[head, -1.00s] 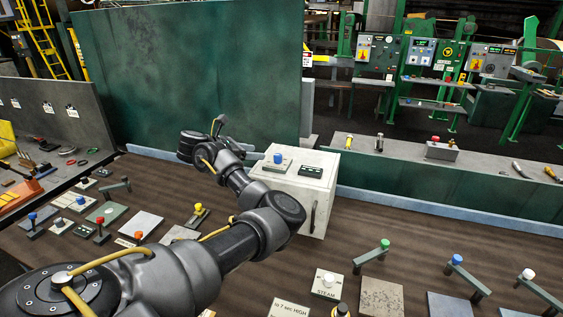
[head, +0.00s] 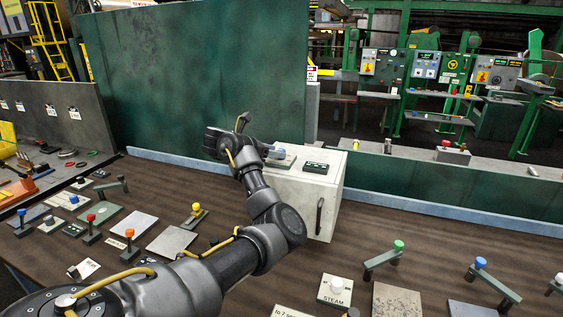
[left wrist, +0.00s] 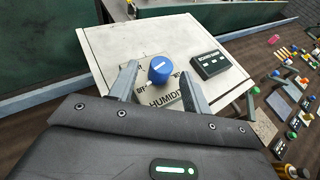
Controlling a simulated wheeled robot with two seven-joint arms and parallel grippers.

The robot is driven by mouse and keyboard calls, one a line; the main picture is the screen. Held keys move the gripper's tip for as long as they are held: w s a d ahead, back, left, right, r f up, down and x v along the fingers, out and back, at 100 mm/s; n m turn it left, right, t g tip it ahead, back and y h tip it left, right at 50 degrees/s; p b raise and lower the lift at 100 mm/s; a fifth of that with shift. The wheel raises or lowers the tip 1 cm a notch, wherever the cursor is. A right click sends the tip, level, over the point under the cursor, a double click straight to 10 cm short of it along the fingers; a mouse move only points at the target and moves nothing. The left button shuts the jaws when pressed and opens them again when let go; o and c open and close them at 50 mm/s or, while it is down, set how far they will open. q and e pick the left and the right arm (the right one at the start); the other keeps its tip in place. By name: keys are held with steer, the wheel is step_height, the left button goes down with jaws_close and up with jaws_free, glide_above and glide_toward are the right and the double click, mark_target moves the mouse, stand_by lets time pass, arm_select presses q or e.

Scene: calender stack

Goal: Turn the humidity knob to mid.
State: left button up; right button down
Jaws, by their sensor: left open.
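The humidity knob (left wrist: 158,70) is blue with a white pointer line and sits on a plate marked HUMIDITY (left wrist: 166,98) on top of a white box. In the head view the knob (head: 279,151) is partly hidden behind my left arm. My left gripper (left wrist: 160,80) is open, with one finger on each side of the knob in the left wrist view. I cannot tell whether either finger touches it. The plate's markings are partly covered by the fingers. In the head view the left gripper (head: 262,150) is mostly hidden by its own wrist. The right gripper is not in view.
The white box (head: 330,195) also carries a dark label block (head: 322,168) and has a handle on its front. Several levers and knobs stand on the brown table, including a green-topped lever (head: 384,258) and a white STEAM knob (head: 336,287). A green panel (head: 195,75) rises behind.

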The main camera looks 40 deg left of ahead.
mark_target(282, 150)
arm_select(q)
steer(key=shift+r+x, duration=0.2)
steer(key=shift+x, duration=1.65)
steer(key=shift+w+d, duration=0.1)
steer(key=shift+c, duration=0.2)
steer(key=c, duration=0.9)
steer(key=shift+c, duration=0.2)
